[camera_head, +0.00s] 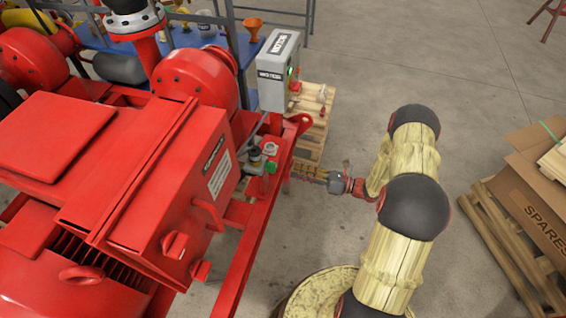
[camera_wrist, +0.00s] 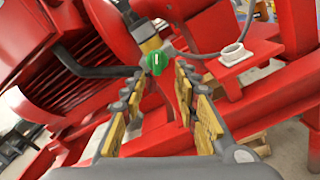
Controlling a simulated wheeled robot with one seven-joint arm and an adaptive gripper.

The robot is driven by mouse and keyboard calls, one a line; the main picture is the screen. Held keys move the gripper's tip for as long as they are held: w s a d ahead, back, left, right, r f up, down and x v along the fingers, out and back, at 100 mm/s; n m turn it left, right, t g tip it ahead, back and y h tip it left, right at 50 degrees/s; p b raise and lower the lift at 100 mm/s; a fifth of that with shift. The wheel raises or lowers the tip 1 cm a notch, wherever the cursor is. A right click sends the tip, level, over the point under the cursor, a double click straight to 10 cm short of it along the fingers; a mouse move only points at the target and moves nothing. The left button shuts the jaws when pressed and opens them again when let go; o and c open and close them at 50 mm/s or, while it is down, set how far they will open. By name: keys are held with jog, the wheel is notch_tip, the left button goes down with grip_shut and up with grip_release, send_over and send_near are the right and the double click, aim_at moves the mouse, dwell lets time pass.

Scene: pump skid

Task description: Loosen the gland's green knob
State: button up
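The green knob (camera_wrist: 157,62) sits at the centre of the wrist view, at the end of a dark cable by a yellow-brown fitting (camera_wrist: 150,43). In the head view the green knob (camera_head: 271,167) is on the right side of the red skid. My gripper (camera_wrist: 156,75) is open, its yellow-padded fingers spread to either side of the knob's line in the wrist view. Nothing is between the fingers. In the head view my gripper (camera_head: 296,171) points left at the knob, with a small gap that is hard to judge.
The red skid frame (camera_wrist: 262,98) runs beside and below the knob. A white ring-shaped fitting (camera_wrist: 232,54) stands on a red bracket to its right. A grey control box (camera_head: 279,70) stands behind. Open floor (camera_head: 400,60) lies behind my arm; a pallet with a spares carton (camera_head: 530,205) is at right.

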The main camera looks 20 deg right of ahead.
aim_at(270, 167)
jog(key=b+x, duration=0.1)
jog(key=x, duration=0.6)
jog(key=shift+a+b, duration=0.35)
jog(key=shift+a, duration=0.05)
jog(key=shift+r, duration=0.1)
jog(key=shift+c, duration=1.4)
grip_shut()
